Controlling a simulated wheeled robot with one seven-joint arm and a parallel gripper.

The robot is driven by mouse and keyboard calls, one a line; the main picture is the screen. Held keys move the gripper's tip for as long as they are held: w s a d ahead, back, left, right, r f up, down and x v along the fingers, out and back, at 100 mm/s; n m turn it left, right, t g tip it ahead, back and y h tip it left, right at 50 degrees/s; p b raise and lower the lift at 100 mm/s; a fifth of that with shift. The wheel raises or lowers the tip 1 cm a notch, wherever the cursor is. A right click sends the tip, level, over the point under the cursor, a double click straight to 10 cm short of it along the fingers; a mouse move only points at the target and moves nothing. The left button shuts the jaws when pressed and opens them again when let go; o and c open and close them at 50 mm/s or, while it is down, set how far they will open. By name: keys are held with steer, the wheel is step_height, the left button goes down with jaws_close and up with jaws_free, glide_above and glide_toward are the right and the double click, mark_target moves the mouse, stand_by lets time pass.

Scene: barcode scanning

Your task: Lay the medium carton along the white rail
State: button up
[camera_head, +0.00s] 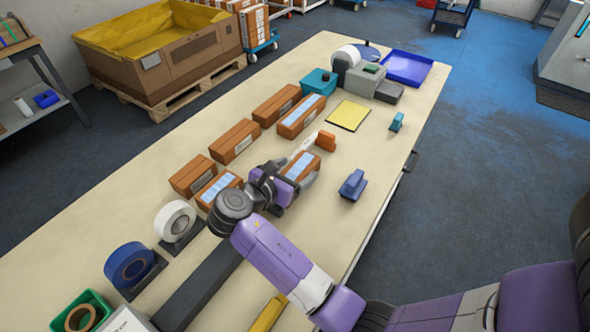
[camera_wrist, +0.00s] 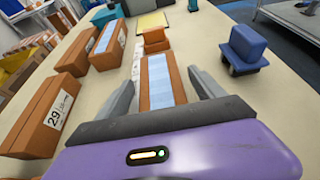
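An orange-brown carton (camera_head: 300,163) with a pale blue striped top lies between the fingers of my gripper (camera_head: 289,176). In the wrist view this carton (camera_wrist: 160,82) points away from me, with one finger on each side and narrow gaps showing. My gripper (camera_wrist: 163,85) looks open around it. I cannot tell how far down the fingers reach. The white rail (camera_head: 300,149) lies on the table just left of the carton, partly hidden by my gripper. It also shows in the wrist view (camera_wrist: 138,62), beyond the left finger. An orange block (camera_head: 326,140) stands at the rail's far end.
Several other cartons (camera_head: 235,141) lie in rows to the left. A blue block-shaped item (camera_head: 352,185) stands to the right. A yellow mat (camera_head: 349,115), a teal box (camera_head: 319,82) and a blue tray (camera_head: 407,68) are farther back. Tape rolls (camera_head: 175,219) stand near left. The table's right side is mostly clear.

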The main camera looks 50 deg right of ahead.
steer(key=shift+r, duration=0.15)
steer(key=v, duration=1.2)
steer(key=shift+b, duration=0.35)
